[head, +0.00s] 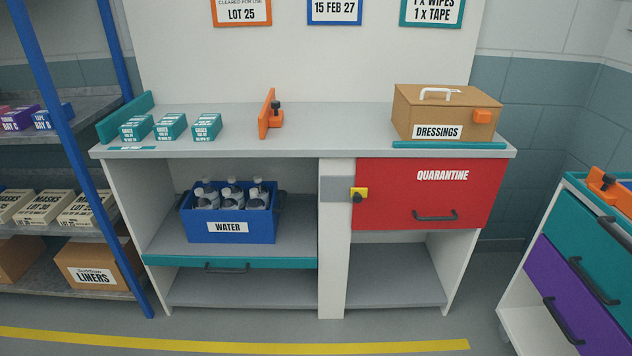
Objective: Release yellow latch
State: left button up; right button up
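The yellow latch (359,194) is a small yellow block with a dark knob. It sits at the left edge of the red QUARANTINE door (430,194), beside a grey plate (335,189) on the white upright post. The red door is closed and has a dark bar handle (435,216) low on its face. Neither of my grippers shows in the head view.
The bench top (345,135) holds teal boxes (170,129), an orange bracket (268,114) and a DRESSINGS box (445,112). A blue WATER crate (230,221) stands on the left shelf. A drawer cart (580,265) stands right; floor in front is clear.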

aim_at(357, 194)
jog(key=u, duration=0.25)
jog(key=i, duration=0.95)
jog(key=u, duration=0.2)
